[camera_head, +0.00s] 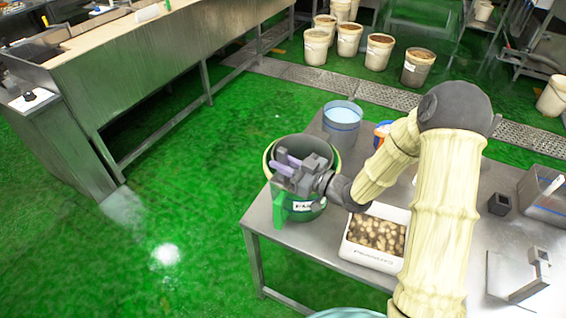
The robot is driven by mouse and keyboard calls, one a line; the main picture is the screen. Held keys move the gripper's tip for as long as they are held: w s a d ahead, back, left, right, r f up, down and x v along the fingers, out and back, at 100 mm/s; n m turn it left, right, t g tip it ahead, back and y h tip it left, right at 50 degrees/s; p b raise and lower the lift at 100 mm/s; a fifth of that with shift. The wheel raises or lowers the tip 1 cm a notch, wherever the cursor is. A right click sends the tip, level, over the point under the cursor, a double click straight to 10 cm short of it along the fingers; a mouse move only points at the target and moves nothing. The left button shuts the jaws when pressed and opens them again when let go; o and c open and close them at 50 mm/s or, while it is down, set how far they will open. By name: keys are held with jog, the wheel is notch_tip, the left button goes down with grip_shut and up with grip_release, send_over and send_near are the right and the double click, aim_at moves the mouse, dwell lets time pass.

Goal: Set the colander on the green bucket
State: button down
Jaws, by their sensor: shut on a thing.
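The green bucket (300,215) stands at the near left corner of the steel table, with a white label on its front. A dark grey-green bowl shape, seemingly the colander (304,145), shows within a pale round rim at the bucket's top. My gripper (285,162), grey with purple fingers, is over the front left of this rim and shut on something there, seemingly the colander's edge. The gripper hides the front of the bowl and the contact. I cannot tell whether the colander rests on the bucket or is held just above it.
A white crate of small brownish round items (347,253) stands right of the bucket. A blue-rimmed container (342,122) is behind it, with an orange-and-blue item (381,131) nearby. Dark block (499,204) and metal stand (518,277) are at right. Green floor lies left.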

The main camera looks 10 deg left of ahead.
jog(key=shift+f, duration=0.2)
jog(key=c, duration=1.3)
grip_release()
jog(key=shift+o, duration=0.2)
jog(key=shift+d, duration=0.1)
jog(key=b+v, duration=0.4)
jog(key=v, duration=1.3)
jog(key=shift+s+d, duration=0.1)
